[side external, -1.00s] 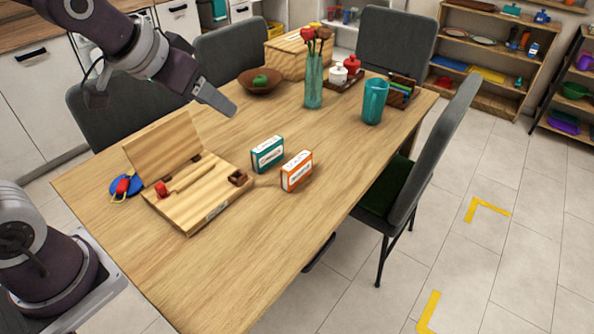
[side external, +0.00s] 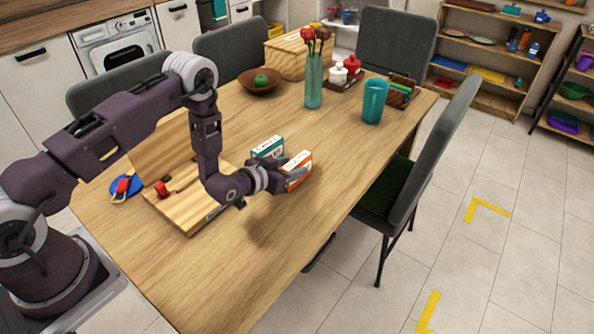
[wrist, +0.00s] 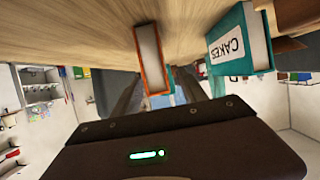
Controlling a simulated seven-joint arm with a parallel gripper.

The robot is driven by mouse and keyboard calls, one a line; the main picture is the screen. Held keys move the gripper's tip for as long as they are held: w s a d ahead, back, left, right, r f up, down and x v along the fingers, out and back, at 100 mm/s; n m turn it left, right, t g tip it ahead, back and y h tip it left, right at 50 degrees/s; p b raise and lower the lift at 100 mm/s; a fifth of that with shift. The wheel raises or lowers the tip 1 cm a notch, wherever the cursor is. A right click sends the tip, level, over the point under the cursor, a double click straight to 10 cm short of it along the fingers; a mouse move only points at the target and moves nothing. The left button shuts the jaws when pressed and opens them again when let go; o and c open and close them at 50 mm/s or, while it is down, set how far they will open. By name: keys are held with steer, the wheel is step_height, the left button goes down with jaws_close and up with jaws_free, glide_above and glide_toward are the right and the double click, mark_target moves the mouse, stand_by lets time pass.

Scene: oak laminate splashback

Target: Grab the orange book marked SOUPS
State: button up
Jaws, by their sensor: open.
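The orange book (side external: 299,165) stands upright on the table, partly hidden by my gripper (side external: 290,174) in the side external view. In the wrist view the orange book (wrist: 150,60) shows a pale narrow face framed by orange covers; I cannot read its title there. My gripper is open, with its jaws close to the book; I cannot tell whether they touch it. A teal book marked CAKES (wrist: 240,42) stands beside the orange one, a small gap away. It also shows in the side external view (side external: 268,147), partly behind my gripper.
A wooden box with a raised lid (side external: 185,212) lies under my forearm. A teal pitcher (side external: 374,102), a glass vase with red flowers (side external: 314,82) and a brown bowl (side external: 260,82) stand farther back. The table's front area is clear. A chair (side external: 435,150) stands at the right edge.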

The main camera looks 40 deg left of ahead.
steer(key=x, duration=0.3)
jaws_close()
stand_by(0.3)
